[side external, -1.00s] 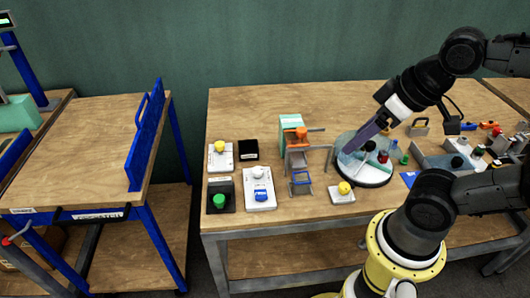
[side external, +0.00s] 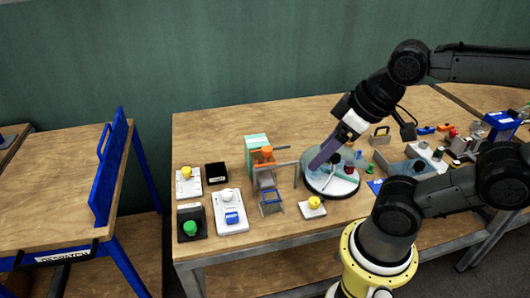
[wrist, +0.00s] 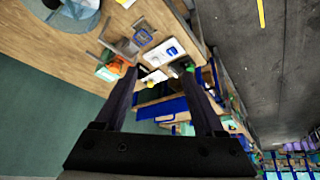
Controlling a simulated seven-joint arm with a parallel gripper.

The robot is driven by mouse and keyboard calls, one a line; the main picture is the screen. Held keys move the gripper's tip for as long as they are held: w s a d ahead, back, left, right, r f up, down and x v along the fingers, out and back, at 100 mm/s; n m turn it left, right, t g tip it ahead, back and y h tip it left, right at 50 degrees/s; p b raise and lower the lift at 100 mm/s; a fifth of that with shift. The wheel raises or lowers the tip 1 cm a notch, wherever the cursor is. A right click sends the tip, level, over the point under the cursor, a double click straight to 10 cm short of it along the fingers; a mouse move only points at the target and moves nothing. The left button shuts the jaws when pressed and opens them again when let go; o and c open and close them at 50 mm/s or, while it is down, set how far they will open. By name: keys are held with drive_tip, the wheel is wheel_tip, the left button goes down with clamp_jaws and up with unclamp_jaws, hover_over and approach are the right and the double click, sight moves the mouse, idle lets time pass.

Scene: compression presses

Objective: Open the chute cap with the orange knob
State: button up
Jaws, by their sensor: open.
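The orange knob (side external: 267,151) sits on top of the mint-green chute box (side external: 254,143) on the wooden table, with a grey bar reaching right from near it. The knob also shows in the wrist view (wrist: 116,65), beside the left finger. My gripper (side external: 314,166) is open and empty, to the right of the knob and over the round glass-domed plate in the side view. In the wrist view its two dark fingers (wrist: 160,70) are spread apart. The cap itself is too small to make out clearly.
The round domed plate (side external: 327,187) stands right of the chute. A blue-framed stand (side external: 271,201) and a yellow-knobbed block (side external: 312,207) are in front. Left are a white blue-button unit (side external: 231,211), a green-button box (side external: 191,221) and a black box (side external: 216,173). The table behind the chute is clear.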

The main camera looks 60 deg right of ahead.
drive_tip(key=w+r+n, duration=0.1)
drive_tip(key=w+r, duration=0.3)
drive_tip(key=r, duration=0.1)
drive_tip(key=m+g, duration=0.1)
drive_tip(key=g, duration=0.4)
hover_over(267, 148)
wheel_tip(267, 148, down, 7)
wheel_tip(267, 148, down, 13)
drive_tip(key=shift+f, duration=0.1)
clamp_jaws()
idle(0.8)
